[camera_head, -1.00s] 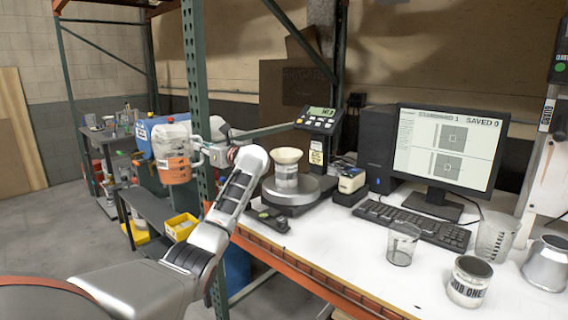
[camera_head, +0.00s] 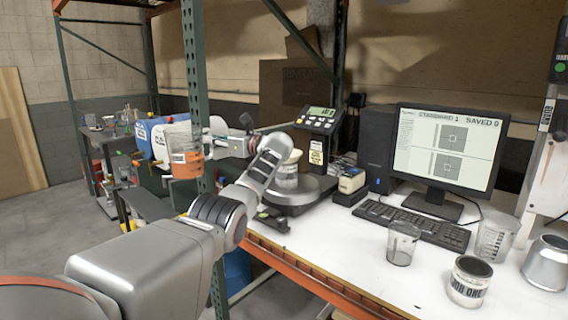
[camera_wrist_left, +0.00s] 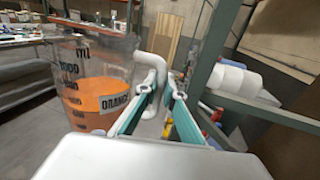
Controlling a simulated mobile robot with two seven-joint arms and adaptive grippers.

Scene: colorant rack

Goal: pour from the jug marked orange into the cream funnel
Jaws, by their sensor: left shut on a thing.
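My left arm hides part of the funnel. My right gripper is not in view.
A green rack post (camera_head: 196,90) stands close behind the jug. The scale display (camera_head: 320,115) rises behind the scale. On the bench are a keyboard (camera_head: 413,224), a monitor (camera_head: 445,150), a clear cup (camera_head: 402,244) and a can marked "ONE" (camera_head: 469,284).

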